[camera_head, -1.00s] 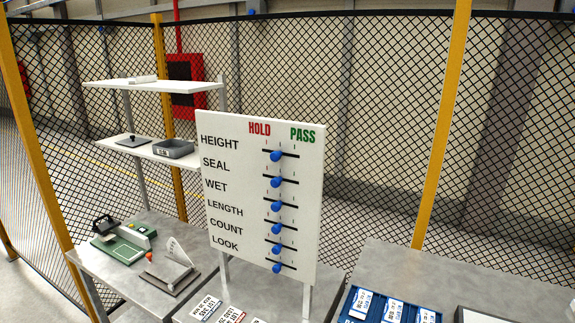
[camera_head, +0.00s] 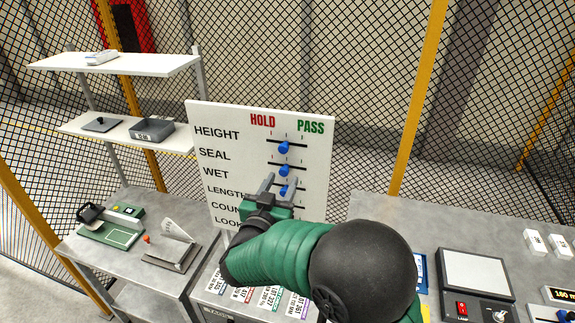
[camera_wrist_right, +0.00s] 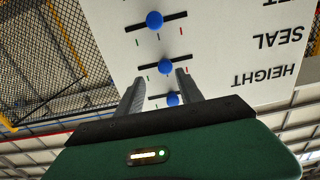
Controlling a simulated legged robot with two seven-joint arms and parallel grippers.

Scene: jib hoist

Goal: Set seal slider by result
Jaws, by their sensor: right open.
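The white board (camera_head: 200,112) has rows with blue slider knobs, under red HOLD at left and green PASS at right. The SEAL knob (camera_head: 284,170) is near the middle of its slot; it also shows in the wrist view (camera_wrist_right: 165,66). The HEIGHT knob (camera_head: 284,147) and WET knob (camera_head: 284,190) are also near mid-slot. My right gripper (camera_head: 282,180) is open in front of the board, fingers pointing at it. In the wrist view the gripper (camera_wrist_right: 160,77) has its tips around the line to the SEAL knob; contact is not clear. My arm hides the lower rows. My left gripper is out of view.
A shelf rack (camera_head: 115,62) and a side table with a green device (camera_head: 110,233) stand at left. Printed cards (camera_head: 268,296) lie below the board. The right table holds a grey-topped device (camera_head: 475,270) and white boxes (camera_head: 535,241). Mesh fencing stands behind.

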